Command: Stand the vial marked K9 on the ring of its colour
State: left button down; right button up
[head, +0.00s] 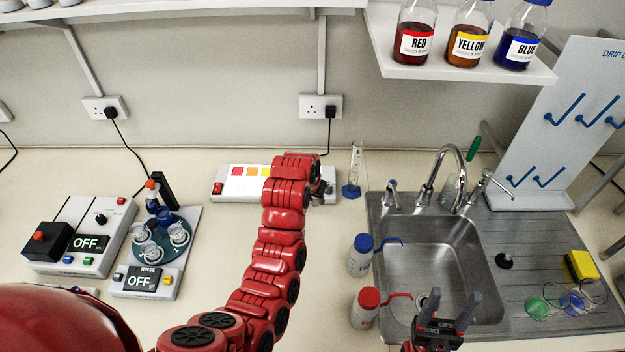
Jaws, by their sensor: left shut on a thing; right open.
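My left gripper (322,190) is at the right end of the white panel with coloured squares (245,172), at the back of the bench. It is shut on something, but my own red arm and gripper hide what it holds. I cannot make out a K9 mark anywhere. The panel shows red, orange and yellow squares; the arm covers part of it. No coloured ring can be told clearly. My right gripper (440,312) is open and empty over the front part of the sink (480,245).
A measuring cylinder (355,168) stands close right of my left gripper. A blue-capped bottle (360,255) and a red-capped bottle (365,308) stand left of the sink. A rinse machine (150,283) with a carousel (160,240) is at left. The tap (445,175) rises behind the sink.

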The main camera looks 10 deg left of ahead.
pick_arm(q)
jog(key=w, duration=0.2)
jog(key=w+a+b, duration=0.1)
jog(key=w, duration=0.2)
jog(key=w+a+f+b, duration=0.1)
jog(key=w, duration=0.1)
jog(key=shift+w+a+f, duration=0.1)
jog(key=shift+w+a, duration=0.15)
jog(key=shift+w, duration=0.15)
jog(key=shift+w+a+b, duration=0.15)
jog(key=shift+w+b, duration=0.2)
jog(key=shift+b, duration=0.05)
jog(key=shift+w+a+f+b, duration=0.1)
jog(key=shift+w+f+b, duration=0.05)
jog(key=shift+w+b, duration=0.3)
jog(key=shift+w+a+f+b, duration=0.1)
jog(key=shift+w+b, duration=0.25)
jog(key=shift+w, duration=0.2)
jog(key=shift+w+a+r, duration=0.15)
jog(key=shift+w, duration=0.1)
notch_tip(320, 180, down, 3)
jog(key=shift+s+b, duration=0.1)
jog(key=shift+b, duration=0.5)
jog(key=shift+f, duration=0.3)
